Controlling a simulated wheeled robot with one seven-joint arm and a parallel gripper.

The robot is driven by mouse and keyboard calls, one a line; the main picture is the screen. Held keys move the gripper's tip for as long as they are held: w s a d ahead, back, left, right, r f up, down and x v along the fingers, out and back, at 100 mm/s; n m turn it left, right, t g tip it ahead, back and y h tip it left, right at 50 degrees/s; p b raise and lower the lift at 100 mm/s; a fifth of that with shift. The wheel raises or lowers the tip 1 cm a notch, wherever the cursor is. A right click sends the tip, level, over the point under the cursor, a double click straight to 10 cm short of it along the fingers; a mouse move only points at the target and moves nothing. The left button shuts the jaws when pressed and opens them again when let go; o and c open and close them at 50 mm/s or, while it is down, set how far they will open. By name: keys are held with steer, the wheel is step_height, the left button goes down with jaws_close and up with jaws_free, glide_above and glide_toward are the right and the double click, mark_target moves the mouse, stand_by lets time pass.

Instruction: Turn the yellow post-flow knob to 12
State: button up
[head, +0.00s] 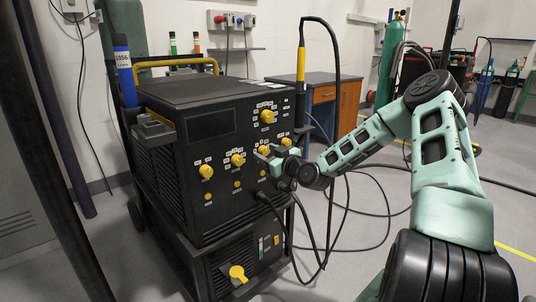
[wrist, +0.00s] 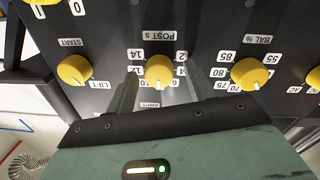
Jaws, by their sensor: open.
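The yellow post-flow knob (wrist: 160,70) sits on the black panel in the middle of the wrist view, under the label "POST S". Number labels ring it; I can make out 14 at its upper left and 2 at its upper right, while others are partly hidden. Its pale pointer mark appears to face the bottom of the picture. My gripper (wrist: 160,91) is open, with one finger on each side of the knob; I cannot tell if they touch it. In the head view, my gripper (head: 270,158) is at the panel's right part and partly covers the knobs there.
Yellow knobs flank this one in the wrist view: one by "START" (wrist: 75,70) and one by "BAL %" (wrist: 250,73). The black welding machine (head: 210,125) carries several more knobs. A cable (head: 275,210) plugs in below my gripper and hangs in loops.

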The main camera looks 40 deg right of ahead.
steer(key=c, duration=1)
steer(key=shift+o, duration=0.2)
steer(key=shift+m, duration=0.3)
steer(key=shift+r+m+p, duration=0.15)
steer(key=shift+m+p, duration=0.85)
steer(key=shift+m, duration=0.2)
steer(key=m+p, duration=0.2)
steer(key=m, duration=0.2)
steer(key=shift+d+m, duration=0.1)
steer(key=shift+m, duration=0.2)
steer(key=m+p, duration=0.2)
steer(key=m, duration=0.2)
steer(key=shift+g, duration=0.3)
steer(key=shift+d+m+y+p, duration=0.1)
steer(key=shift+m+y+p, duration=0.4)
steer(key=shift+m, duration=1.3)
